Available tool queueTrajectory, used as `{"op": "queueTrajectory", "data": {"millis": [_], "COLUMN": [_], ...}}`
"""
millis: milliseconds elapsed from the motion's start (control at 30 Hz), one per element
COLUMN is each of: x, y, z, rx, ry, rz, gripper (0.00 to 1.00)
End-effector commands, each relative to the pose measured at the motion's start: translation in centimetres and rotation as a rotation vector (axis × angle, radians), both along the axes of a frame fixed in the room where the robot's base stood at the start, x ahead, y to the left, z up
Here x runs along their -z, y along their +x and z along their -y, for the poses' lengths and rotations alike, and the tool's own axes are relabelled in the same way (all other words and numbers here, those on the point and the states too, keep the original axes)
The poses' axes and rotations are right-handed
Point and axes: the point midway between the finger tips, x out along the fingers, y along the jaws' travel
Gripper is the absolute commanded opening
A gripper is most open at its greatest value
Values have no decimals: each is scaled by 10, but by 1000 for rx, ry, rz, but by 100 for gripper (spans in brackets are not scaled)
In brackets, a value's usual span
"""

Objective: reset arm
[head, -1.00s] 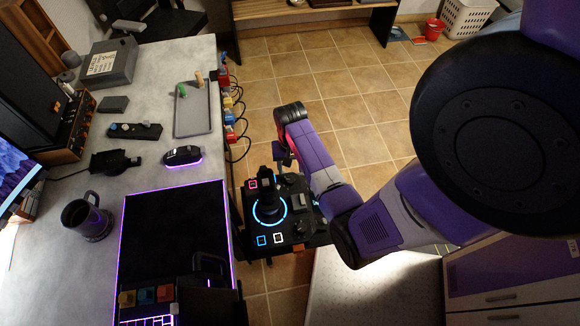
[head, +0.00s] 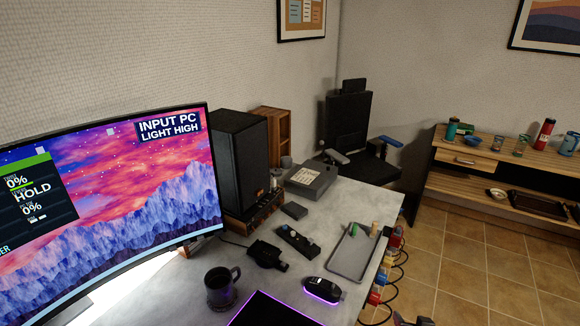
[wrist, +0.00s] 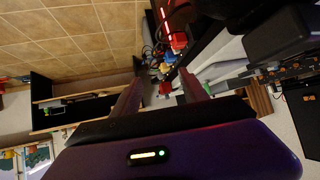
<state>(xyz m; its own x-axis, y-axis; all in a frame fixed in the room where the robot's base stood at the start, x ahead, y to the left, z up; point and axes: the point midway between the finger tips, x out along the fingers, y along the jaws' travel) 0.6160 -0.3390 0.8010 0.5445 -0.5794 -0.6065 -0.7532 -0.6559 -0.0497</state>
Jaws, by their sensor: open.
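My gripper (wrist: 160,88) shows in the wrist view, its two fingers apart with nothing held between them. The purple wrist housing with a small lit strip fills the bottom of that view. Beyond the fingers are the desk edge with coloured plugs and cables, and the tiled floor. In the head view almost all of my arm is out of frame; a small dark shape at the bottom edge, right of the desk, is too cut off to identify.
The grey desk (head: 345,205) holds a curved monitor (head: 120,200), a speaker (head: 240,155), a mug (head: 221,288), a mouse (head: 323,290) and a tray (head: 353,252). A wooden sideboard (head: 470,160) and an office chair (head: 350,125) stand behind. Tiled floor (head: 460,265) is open at right.

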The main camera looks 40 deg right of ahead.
Motion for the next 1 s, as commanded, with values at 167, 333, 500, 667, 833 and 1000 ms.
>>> {"op": "queueTrajectory", "data": {"millis": [167, 333, 500, 667, 833, 1000], "x": [-51, -104, -156, -196, -212, -202], "y": [1, -14, -43, -79, -116, -144], "z": [-80, -157, -227, -281, -318, -335], "rx": [-190, -354, -498, -624, -735, -808], "ry": [-181, -292, -346, -341, -278, -220], "rz": [130, 254, 362, 428, 412, 349], "gripper": [52, 52, 52, 52, 52, 52]}}
